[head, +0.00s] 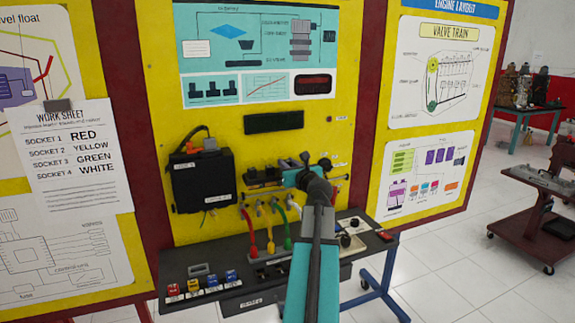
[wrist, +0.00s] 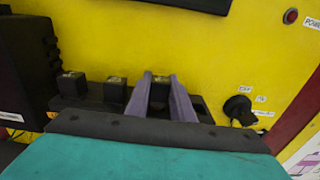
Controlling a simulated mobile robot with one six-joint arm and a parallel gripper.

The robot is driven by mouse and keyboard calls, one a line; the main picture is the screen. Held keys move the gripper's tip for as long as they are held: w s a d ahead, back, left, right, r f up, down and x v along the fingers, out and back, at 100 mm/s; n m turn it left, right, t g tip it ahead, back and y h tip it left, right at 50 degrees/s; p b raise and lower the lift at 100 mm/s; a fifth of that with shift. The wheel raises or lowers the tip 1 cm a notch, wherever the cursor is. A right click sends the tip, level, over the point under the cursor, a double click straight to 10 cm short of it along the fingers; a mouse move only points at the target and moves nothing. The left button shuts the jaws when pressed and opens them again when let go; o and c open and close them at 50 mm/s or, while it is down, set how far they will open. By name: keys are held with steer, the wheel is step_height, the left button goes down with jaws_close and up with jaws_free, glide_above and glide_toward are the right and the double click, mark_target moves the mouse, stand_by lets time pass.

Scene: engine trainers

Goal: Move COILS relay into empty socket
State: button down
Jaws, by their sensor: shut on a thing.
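My gripper (wrist: 161,92) is shut on a dark block-shaped relay (wrist: 160,91), seen between its two purple-grey fingers in the wrist view. The relay's label cannot be read, and its lower part is hidden. It is at the dark relay rail (wrist: 95,102) on the yellow panel; I cannot tell whether it is seated or just above. Two similar dark relays, one (wrist: 73,84) at far left and one (wrist: 116,89) nearer, stand to its left. In the head view my arm hides the gripper's hold and part of the rail. No empty socket can be made out clearly.
A black box (head: 202,181) is mounted left of the rail. Coloured leads (head: 270,228) hang below it over a dark shelf (head: 225,258) holding small coloured blocks. A black knob (wrist: 238,108) sits to the right in the wrist view. A work sheet (head: 68,155) hangs left.

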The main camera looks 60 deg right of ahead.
steer(key=shift+f, duration=0.45)
stand_by(0.5)
steer(key=c, duration=1.8)
jaws_free()
steer(key=shift+o, duration=0.2)
steer(key=shift+r+p+v, duration=0.25)
steer(key=shift+p+v, duration=0.05)
steer(key=shift+v, duration=0.85)
steer(key=shift+r+p+v, duration=0.2)
steer(key=shift+p+v, duration=0.1)
steer(key=shift+v, duration=0.85)
steer(key=shift+r, duration=0.1)
step_height(320, 180, up, 7)
steer(key=p, duration=0.7)
steer(key=o, duration=0.5)
